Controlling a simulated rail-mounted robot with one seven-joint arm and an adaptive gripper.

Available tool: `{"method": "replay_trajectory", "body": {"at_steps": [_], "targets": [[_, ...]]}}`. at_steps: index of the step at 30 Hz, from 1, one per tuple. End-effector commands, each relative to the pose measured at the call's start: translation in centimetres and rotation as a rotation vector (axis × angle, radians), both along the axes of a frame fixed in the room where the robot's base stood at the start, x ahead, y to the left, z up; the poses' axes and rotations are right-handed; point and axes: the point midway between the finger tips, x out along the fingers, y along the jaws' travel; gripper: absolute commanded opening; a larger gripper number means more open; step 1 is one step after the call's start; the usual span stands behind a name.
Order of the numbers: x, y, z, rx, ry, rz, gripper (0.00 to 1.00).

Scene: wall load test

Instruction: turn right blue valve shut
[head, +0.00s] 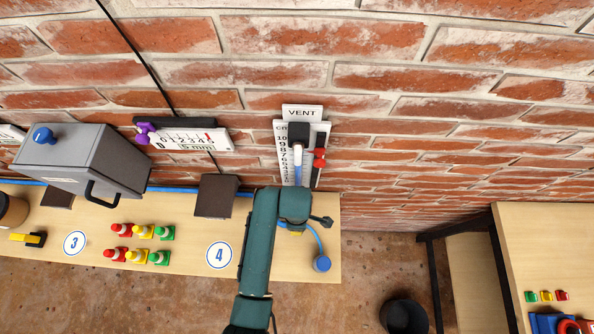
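A round blue knob (321,263) lies at the right end of the wooden bench, with a thin blue line curving up from it behind my arm. It may be the right blue valve; its turn position is too small to tell. My green arm reaches up over the bench beside the blue line. A dark part (320,221) sticks out to the right at its end, above the round blue knob and apart from it. My gripper's fingers cannot be made out.
A VENT gauge (288,155) with red clips hangs on the brick wall above my arm. A black bin (404,316) and a second table (550,245) stand right.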

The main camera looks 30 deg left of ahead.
Motion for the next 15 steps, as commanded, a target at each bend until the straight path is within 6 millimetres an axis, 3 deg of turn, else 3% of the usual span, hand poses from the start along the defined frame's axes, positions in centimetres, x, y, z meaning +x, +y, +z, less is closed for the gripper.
{"method": "replay_trajectory", "body": {"at_steps": [8,12,15], "targets": [[0.07,0.02,-0.18,0.001,-0.003,-0.001,0.41],[0.07,0.02,-0.16,0.001,-0.003,-0.001,0.14],[0.06,0.01,-0.16,0.001,-0.002,-0.002,0.0]]}}
